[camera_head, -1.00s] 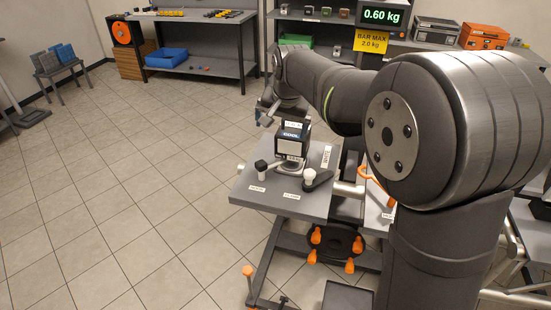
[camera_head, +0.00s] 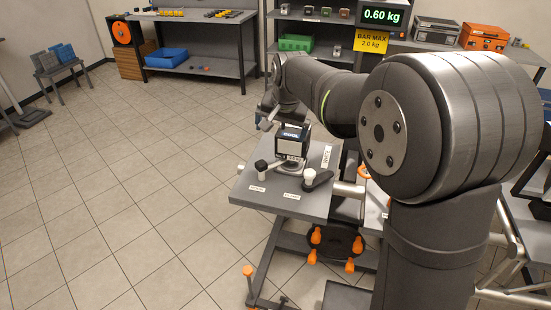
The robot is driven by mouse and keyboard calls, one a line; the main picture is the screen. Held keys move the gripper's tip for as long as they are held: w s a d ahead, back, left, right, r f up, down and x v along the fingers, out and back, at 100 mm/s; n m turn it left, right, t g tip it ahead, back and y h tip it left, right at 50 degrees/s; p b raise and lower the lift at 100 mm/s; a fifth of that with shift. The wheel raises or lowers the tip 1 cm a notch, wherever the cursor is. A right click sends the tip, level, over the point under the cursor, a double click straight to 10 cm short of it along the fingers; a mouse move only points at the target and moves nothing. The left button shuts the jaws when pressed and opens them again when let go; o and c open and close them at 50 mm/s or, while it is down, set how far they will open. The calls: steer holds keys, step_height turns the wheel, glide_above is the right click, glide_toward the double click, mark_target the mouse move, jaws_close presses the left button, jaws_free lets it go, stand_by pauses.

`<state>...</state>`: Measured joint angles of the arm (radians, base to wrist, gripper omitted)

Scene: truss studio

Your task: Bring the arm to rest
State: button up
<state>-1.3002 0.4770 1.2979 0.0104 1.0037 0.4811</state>
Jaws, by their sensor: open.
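My gripper (camera_head: 267,119) is small in view, up and left of the labelled device, with its jaws open and nothing seen between them. It is above the far left part of the grey table (camera_head: 243,188), apart from the device. My arm stretches from the lower right, over the right side of the table, with its elbow bent high. The black and white device (camera_head: 291,143), marked "COOL", stands upright on the table in a metal holder.
A black knob (camera_head: 261,166) and a white-topped lever (camera_head: 311,175) are at the device's front. Several orange handles (camera_head: 316,236) are below the table. A workbench (camera_head: 200,37) and a shelf with an orange case (camera_head: 484,37) are behind.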

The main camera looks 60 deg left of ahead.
steer(key=v, duration=0.9)
steer(key=shift+r, duration=0.35)
steer(key=shift+d, duration=0.1)
